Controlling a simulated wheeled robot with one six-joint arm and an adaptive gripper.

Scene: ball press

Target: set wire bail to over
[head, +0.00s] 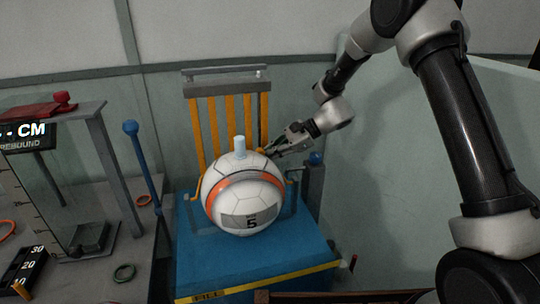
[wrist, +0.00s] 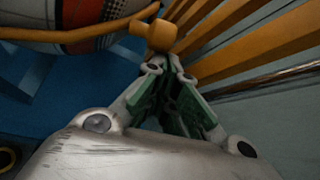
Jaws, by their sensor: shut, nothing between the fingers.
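The wire bail is a thin yellow-orange bar (wrist: 75,36) with a stubby orange knob (wrist: 155,34). In the wrist view the bar runs beside the ball (wrist: 100,42). In the head view the white ball (head: 243,200), with an orange band and a "5" label, sits on the blue base. The knob (head: 262,150) shows at its upper right; most of the bar is hidden behind the ball. My gripper (head: 273,151) is at the knob's right side. In the wrist view its closed fingertips (wrist: 165,62) are just short of the knob, with nothing between them; contact is unclear.
An orange slatted back (head: 225,120) with a grey top rail stands behind the ball. A blue-knobbed lever (head: 140,160) stands left, beside a glass rebound gauge (head: 75,200). A blue knob (head: 316,158) is right of the ball. A pale wall panel (head: 400,170) bounds the right.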

